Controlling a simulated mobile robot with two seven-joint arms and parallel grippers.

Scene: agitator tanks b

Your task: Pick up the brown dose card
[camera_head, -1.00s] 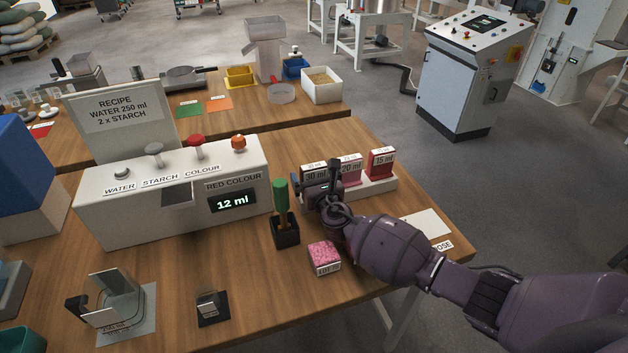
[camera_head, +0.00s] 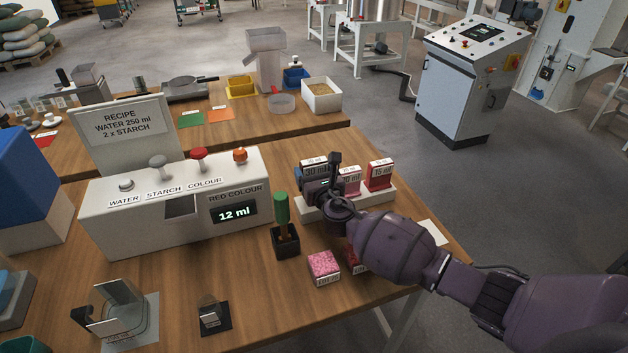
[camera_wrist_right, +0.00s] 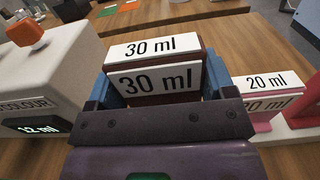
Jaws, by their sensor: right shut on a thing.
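The brown dose card (camera_wrist_right: 155,65) is labelled 30 ml, with a white top and white label. My right gripper (camera_wrist_right: 162,88) is shut on it, with the blue fingers at its two sides. In the head view the brown card (camera_head: 314,164) is at the left end of the white card rack (camera_head: 380,197), higher than the other cards. Its lower part is hidden behind my right gripper (camera_head: 318,188). The pink 20 ml card (camera_head: 349,181) and the red 15 ml card (camera_head: 380,174) stand in the rack to the right. My left gripper is not in view.
The white dosing machine (camera_head: 150,222) with a 12 ml display stands left. A green-handled tool in a black holder (camera_head: 284,240) is close to my right gripper. A pink box (camera_head: 324,265) is in front, with a red thing (camera_head: 352,258) partly hidden beside it.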

